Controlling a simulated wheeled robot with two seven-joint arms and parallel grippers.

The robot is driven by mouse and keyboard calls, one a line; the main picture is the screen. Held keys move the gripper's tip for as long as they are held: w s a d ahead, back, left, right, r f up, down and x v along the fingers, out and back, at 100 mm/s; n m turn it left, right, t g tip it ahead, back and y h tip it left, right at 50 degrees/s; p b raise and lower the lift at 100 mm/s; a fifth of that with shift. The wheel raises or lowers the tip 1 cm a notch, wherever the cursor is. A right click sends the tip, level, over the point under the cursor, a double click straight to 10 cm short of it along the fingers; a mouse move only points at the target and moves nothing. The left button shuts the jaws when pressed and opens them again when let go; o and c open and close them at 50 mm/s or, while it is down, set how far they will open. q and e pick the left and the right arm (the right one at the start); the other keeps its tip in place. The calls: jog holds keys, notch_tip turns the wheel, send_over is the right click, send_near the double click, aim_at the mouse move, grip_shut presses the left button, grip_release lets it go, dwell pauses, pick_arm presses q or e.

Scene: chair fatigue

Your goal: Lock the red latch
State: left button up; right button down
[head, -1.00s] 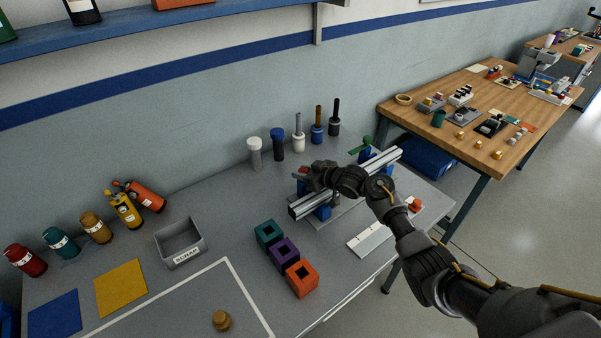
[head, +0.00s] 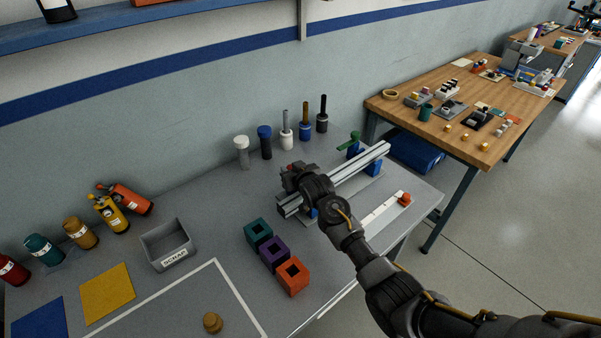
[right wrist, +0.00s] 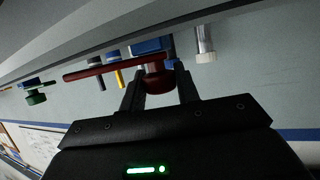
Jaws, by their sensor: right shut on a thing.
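The red latch (right wrist: 90,71) shows in the right wrist view. Its round red hub (right wrist: 157,84) is between my two fingertips, and its long handle reaches out to the left. My right gripper (right wrist: 160,88) is shut on this latch. In the head view my right gripper (head: 289,178) is at the near left end of the silver rail (head: 352,174) and hides most of the latch. The green latch (head: 350,138) is at the rail's far end; it also shows in the right wrist view (right wrist: 36,98). My left gripper is not in view.
Several handled tools, one with a blue top (head: 265,133), stand behind the rail. Teal, purple and orange blocks (head: 292,278) with square holes lie in front. A white strip (head: 375,217) with a red-orange piece (head: 404,199) lies to the right. A scrap bin (head: 168,244) is left.

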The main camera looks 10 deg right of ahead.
jog(key=shift+a+f, duration=0.1)
jog(key=shift+a, duration=0.05)
jog(key=c, duration=1)
grip_release()
jog(key=shift+c, duration=0.2)
jog(key=shift+s, duration=0.1)
jog(key=v, duration=1.1)
jog(key=shift+b, duration=0.45)
